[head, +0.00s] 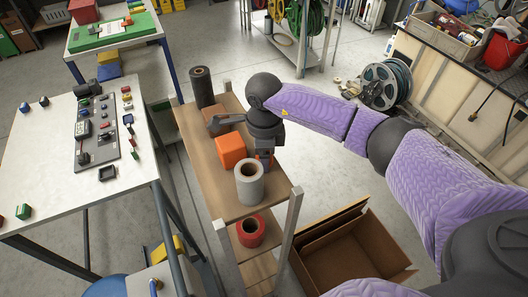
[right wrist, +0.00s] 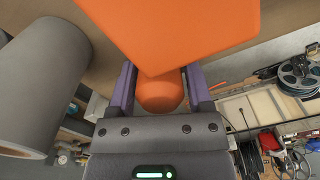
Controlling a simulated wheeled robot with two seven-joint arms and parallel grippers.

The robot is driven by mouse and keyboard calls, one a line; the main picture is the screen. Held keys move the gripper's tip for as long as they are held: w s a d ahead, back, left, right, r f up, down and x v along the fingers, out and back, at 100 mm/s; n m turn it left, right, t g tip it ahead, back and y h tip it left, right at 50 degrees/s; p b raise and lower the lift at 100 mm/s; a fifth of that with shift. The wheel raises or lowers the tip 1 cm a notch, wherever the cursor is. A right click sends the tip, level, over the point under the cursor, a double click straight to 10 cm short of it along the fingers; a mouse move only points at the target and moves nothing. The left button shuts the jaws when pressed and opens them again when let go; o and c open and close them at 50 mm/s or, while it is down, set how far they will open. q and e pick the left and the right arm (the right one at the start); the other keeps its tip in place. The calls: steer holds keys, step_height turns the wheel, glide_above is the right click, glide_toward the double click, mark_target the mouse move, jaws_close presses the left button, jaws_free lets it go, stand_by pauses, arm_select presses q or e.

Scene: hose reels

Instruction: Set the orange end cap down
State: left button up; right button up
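The orange end cap (head: 231,150) is a blocky orange piece at the upper wooden shelf (head: 216,193) in the head view. In the right wrist view its broad flat body (right wrist: 165,35) fills the top, and a rounded orange stub lies between my fingers. My right gripper (head: 263,158) points down just right of the cap. Its purple fingers (right wrist: 160,92) are closed against both sides of the stub. The cap's underside is hidden, so I cannot tell whether it touches the shelf. My left gripper is not in view.
A light grey roll (head: 249,184) stands at the shelf's near end and a dark roll (head: 202,88) at its far end. A red roll (head: 250,231) sits on the lower shelf. An open cardboard box (head: 350,260) is on the floor. A white table (head: 50,175) stands left.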

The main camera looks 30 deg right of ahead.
steer(key=shift+r, duration=0.1)
jaws_close()
